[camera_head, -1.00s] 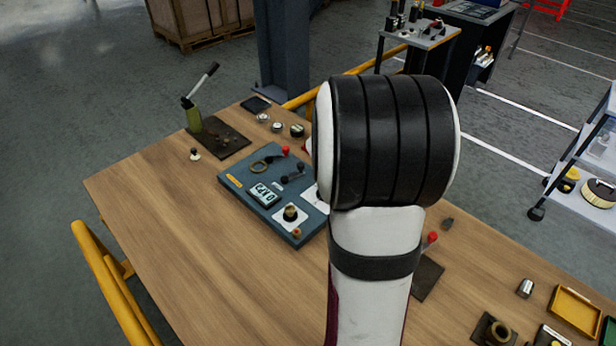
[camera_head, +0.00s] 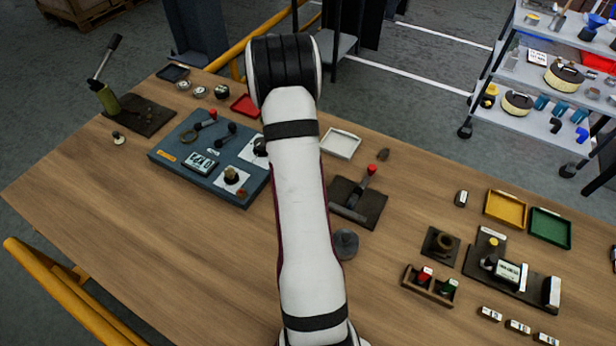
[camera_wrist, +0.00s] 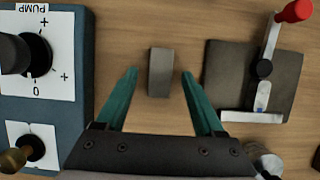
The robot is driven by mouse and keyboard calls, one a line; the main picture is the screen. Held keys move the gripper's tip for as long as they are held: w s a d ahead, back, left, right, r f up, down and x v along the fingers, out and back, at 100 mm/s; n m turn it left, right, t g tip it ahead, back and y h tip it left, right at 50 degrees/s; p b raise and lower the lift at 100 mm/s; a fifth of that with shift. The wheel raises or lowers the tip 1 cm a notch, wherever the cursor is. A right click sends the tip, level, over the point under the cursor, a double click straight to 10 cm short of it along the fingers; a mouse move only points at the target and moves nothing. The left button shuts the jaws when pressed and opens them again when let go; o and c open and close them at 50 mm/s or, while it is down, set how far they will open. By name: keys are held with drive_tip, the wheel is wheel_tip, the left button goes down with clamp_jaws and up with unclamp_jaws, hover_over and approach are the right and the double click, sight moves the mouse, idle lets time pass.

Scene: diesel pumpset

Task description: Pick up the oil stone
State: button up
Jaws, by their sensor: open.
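A plain grey rectangular block (camera_wrist: 160,72), which looks like the oil stone, lies on the wooden table in the wrist view. It lies between the blue-grey control panel and a dark plate with a red-knobbed lever. My gripper (camera_wrist: 160,74) is open, with its teal fingers spread on either side of the block in the picture. There is a gap on both sides, and no contact shows. I cannot tell how high the fingers are above the table. In the head view my arm hides both the block and the gripper.
The control panel (camera_head: 205,158) with knobs stands left of the block. The lever plate (camera_head: 357,203) stands to its right. A white tray (camera_head: 341,144) and red tray (camera_head: 245,105) lie behind. The table's front left (camera_head: 130,240) is clear.

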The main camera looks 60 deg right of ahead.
clamp_jaws()
drive_tip(key=shift+r, duration=0.15)
drive_tip(key=shift+r, duration=0.3)
drive_tip(key=r, duration=0.2)
drive_tip(key=s+r, duration=0.1)
drive_tip(key=r, duration=0.1)
drive_tip(key=s+r, duration=0.6)
drive_tip(key=s, duration=0.4)
drive_tip(key=shift+s, duration=0.35)
drive_tip(key=shift+r, duration=0.1)
